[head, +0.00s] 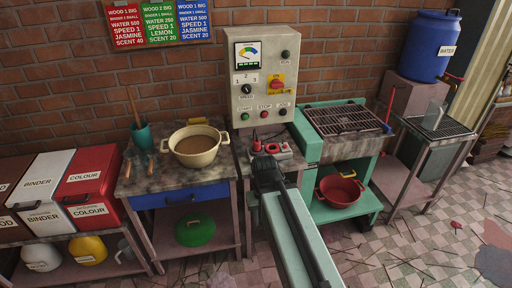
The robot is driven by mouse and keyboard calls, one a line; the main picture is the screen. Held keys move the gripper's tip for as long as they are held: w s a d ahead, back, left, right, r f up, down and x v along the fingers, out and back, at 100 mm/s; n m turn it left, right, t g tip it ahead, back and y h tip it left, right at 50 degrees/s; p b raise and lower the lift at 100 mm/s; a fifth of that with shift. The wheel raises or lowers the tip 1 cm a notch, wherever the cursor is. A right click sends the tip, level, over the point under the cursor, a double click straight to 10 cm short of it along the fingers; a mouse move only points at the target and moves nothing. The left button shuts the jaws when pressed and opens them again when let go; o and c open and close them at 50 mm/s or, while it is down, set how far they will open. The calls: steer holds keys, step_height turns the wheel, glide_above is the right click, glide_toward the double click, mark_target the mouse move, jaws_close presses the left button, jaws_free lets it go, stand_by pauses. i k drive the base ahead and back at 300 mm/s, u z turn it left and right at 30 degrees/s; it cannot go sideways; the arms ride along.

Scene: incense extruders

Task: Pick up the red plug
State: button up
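A small red piece (256,143), which looks like the red plug, is on the small worktop below the control box. Beside it on the right is a pale block with red parts (280,150), perhaps a socket; at this size I cannot tell which red part belongs to what. My gripper (266,162) is dark and seen from behind, in front of and just below these red parts. My arm hides the worktop's near part. The fingertips are too small and dark to show whether they are open, and I see nothing held.
The control box (262,88) stands behind the worktop. A cream pot (195,146) is on the left table (150,183). The green machine (308,148) stands close on the right, with a red pot (340,191) on its lower shelf. Scraps litter the checkered floor (425,250).

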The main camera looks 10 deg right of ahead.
mark_target(257, 147)
steer(key=u, duration=0.35)
steer(key=i, duration=1.45)
steer(key=u, duration=0.75)
steer(key=k, duration=0.8)
steer(key=u, duration=0.2)
steer(key=i, duration=0.85)
steer(key=z, duration=0.1)
